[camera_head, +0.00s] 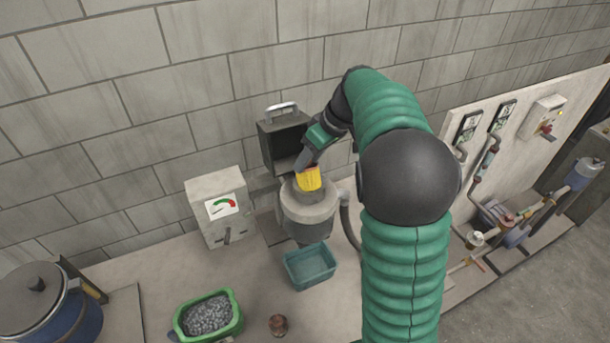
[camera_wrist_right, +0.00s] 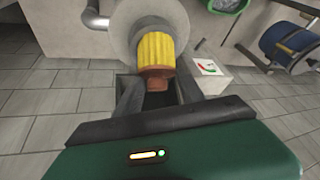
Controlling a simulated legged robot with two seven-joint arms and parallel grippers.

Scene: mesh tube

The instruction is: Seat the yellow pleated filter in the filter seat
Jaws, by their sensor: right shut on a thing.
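The yellow pleated filter (camera_head: 309,179) is upright at the opening of the grey round housing (camera_head: 306,211), which looks like the filter seat. My right gripper (camera_head: 302,167) is shut on the filter from above. In the right wrist view the filter (camera_wrist_right: 155,56) has a reddish-brown end cap between the fingers of my right gripper (camera_wrist_right: 153,85), with the pale round housing rim (camera_wrist_right: 122,22) behind it. I cannot tell how deep the filter sits, as its lower end is hidden. My left gripper does not show.
A dark open lid with a handle (camera_head: 282,144) stands behind the housing. A gauge box (camera_head: 218,202) is to the left. A teal tray (camera_head: 310,266), a green tub of grey gravel (camera_head: 208,314) and a small brown cylinder (camera_head: 278,325) are in front. Piping (camera_head: 490,220) is at right.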

